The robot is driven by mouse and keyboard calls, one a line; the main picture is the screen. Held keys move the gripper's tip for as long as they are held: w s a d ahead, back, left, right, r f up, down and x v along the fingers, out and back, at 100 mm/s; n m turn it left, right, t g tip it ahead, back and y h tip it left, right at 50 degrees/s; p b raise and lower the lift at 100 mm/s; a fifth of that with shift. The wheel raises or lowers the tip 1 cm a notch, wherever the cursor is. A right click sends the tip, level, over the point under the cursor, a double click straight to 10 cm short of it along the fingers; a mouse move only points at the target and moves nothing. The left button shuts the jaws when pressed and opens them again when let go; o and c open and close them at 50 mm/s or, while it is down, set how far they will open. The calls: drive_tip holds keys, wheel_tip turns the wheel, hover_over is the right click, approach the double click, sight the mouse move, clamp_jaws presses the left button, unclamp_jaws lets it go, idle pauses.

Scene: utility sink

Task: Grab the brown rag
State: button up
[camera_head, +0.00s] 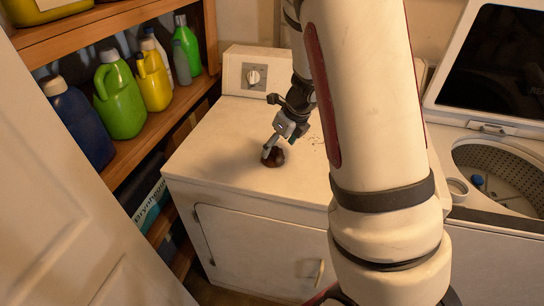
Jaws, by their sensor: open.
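A small dark brown crumpled lump, which looks like the brown rag (274,158), lies on the white top of the dryer (215,150), left of my arm. My gripper (268,151) reaches down to it from above, with its fingertips at the rag's upper left side. The jaws are open. One finger shows beside the rag; the other is hard to make out. I cannot tell whether the fingers touch the cloth.
A wooden shelf (150,122) with several bottles, among them a green jug (120,97) and a yellow jug (153,80), stands at left. An open top-loading washer (500,170) is at right. A white door (60,220) is at lower left. The dryer top is mostly clear.

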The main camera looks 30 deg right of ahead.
sight(271, 154)
drive_tip(key=x, duration=0.5)
drive_tip(key=shift+w, duration=0.15)
drive_tip(key=c, duration=1.3)
